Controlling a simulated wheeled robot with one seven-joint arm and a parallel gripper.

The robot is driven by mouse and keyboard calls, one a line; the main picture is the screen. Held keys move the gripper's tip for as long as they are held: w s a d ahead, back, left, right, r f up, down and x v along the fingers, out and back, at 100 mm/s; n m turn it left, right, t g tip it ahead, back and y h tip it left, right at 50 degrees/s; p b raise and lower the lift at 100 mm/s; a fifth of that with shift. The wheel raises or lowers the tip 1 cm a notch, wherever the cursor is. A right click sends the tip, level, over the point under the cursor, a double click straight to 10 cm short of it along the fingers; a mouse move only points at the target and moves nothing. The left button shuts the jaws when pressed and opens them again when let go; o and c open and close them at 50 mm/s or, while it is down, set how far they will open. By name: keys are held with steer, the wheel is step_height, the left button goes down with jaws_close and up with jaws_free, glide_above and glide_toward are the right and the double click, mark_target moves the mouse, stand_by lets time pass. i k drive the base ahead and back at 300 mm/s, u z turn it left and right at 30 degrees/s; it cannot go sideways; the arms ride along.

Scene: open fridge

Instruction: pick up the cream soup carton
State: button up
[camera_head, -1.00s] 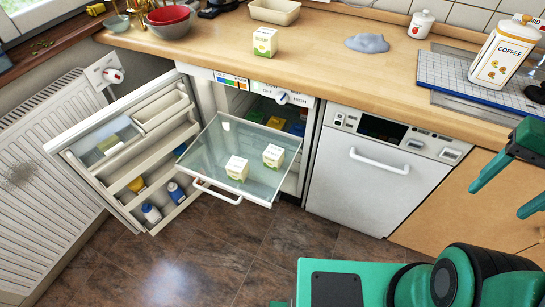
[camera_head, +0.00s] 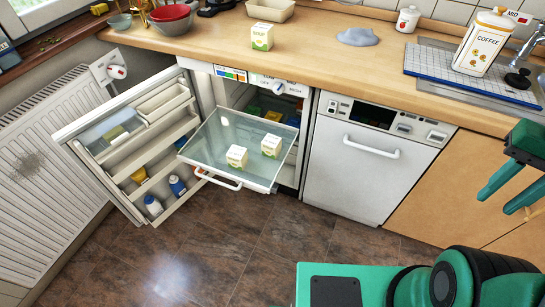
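Three small white-and-green cartons show. One carton (camera_head: 262,37) stands on the wooden counter above the fridge, with lettering that looks like "SOUP". Two more, a left carton (camera_head: 237,156) and a right carton (camera_head: 271,146), stand upright and apart on the pulled-out glass shelf (camera_head: 215,148) of the open fridge. The lettering on these two is too small to read, so I cannot tell which carton is cream soup. My green gripper (camera_head: 493,205) is at the right edge, far from all the cartons. Its two fingers are apart with nothing between them.
The open fridge door (camera_head: 100,125) holds bottles at the left. A dishwasher (camera_head: 350,185) stands right of the fridge. The counter holds a beige tray (camera_head: 271,10), a grey cloth-like lump (camera_head: 357,37) and a coffee canister (camera_head: 485,42). The floor (camera_head: 230,235) in front is clear.

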mark_target(271, 145)
steer(key=u, duration=0.05)
steer(key=k, duration=0.25)
steer(key=u, duration=0.6)
steer(key=i, duration=0.8)
steer(key=z, duration=0.1)
